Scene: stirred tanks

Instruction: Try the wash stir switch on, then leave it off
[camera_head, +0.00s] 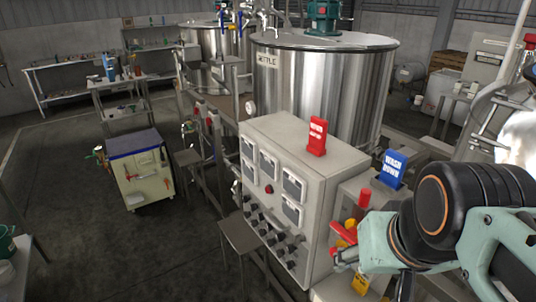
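A grey control cabinet (320,190) stands in the middle, with dark knobs or switches (264,231) in rows low on its sloped front. Several square gauges (268,168) and a red button (269,188) sit above them. Their labels are too small to read, so I cannot tell which is the wash stir switch or how it is set. A blue "WASH DOWN" sign (392,169) stands on a smaller grey box right of the cabinet. My arm reaches in from the right, in front of that box, hiding part of it. My gripper's fingers are not visible.
A steel kettle tank (325,85) stands behind the cabinet, with another tank (212,55) farther back. A red sign (317,136) stands on the cabinet. Red and yellow handles (347,231) are close to my arm. A cart (138,170) stands left; floor around it is open.

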